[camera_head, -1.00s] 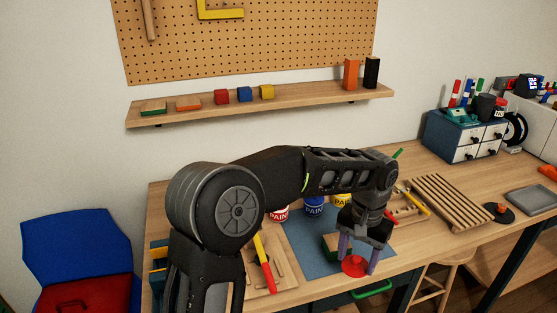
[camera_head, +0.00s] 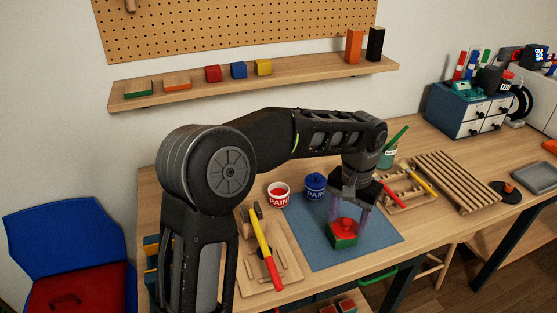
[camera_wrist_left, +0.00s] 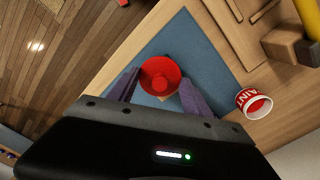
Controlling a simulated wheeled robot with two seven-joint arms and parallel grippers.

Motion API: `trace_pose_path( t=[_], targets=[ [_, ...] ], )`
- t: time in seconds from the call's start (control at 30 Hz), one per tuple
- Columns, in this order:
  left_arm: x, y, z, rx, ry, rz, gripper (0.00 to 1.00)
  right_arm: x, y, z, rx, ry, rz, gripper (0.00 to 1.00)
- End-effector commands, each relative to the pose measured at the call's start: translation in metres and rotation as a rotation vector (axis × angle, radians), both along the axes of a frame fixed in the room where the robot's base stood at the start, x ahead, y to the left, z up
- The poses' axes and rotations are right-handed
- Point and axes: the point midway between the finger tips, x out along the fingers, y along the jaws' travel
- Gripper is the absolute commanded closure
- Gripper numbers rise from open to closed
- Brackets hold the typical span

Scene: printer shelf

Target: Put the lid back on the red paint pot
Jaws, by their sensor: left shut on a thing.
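The red lid (camera_head: 346,225), a disc with a round knob, is between the fingers of my left gripper (camera_head: 349,217). The gripper is shut on it and points down above the blue mat (camera_head: 310,252). In the wrist view the lid (camera_wrist_left: 160,85) shows from above between the two fingertips. The red paint pot (camera_head: 279,200) stands without a lid to the left, on the wood beside the mat, with red paint showing inside. The pot (camera_wrist_left: 246,100) is at the right in the wrist view, apart from the lid. My right gripper is not in view.
A green block (camera_head: 343,242) shows just below the lid; their exact gap is unclear. A blue paint pot (camera_head: 316,190) with its lid on stands right of the red one. A yellow-and-red tool (camera_head: 263,245) lies on the wooden board at left. The mat's front is clear.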

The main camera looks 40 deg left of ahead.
Motion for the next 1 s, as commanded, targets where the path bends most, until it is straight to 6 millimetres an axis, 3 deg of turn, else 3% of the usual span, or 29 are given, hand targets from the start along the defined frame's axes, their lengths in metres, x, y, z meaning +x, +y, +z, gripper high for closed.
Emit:
trace_pose_path(
  t=[0.27, 0.5, 0.7, 0.83, 1.0],
  targets=[
    [0.019, 0.049, 0.018, -0.010, 0.003, -0.224, 0.80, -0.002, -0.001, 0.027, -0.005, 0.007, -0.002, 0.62],
    [0.036, 0.126, 0.036, -0.016, -0.002, -0.583, 0.80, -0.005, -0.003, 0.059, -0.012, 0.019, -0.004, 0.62],
    [0.039, 0.188, 0.046, -0.008, -0.003, -0.869, 0.80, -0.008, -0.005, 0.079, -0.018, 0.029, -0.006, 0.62],
    [0.038, 0.213, 0.049, -0.003, -0.003, -0.995, 0.80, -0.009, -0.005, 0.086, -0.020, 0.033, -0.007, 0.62],
    [0.037, 0.227, 0.049, 0.000, -0.001, -1.070, 0.80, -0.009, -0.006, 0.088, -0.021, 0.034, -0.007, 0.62]
  ],
)
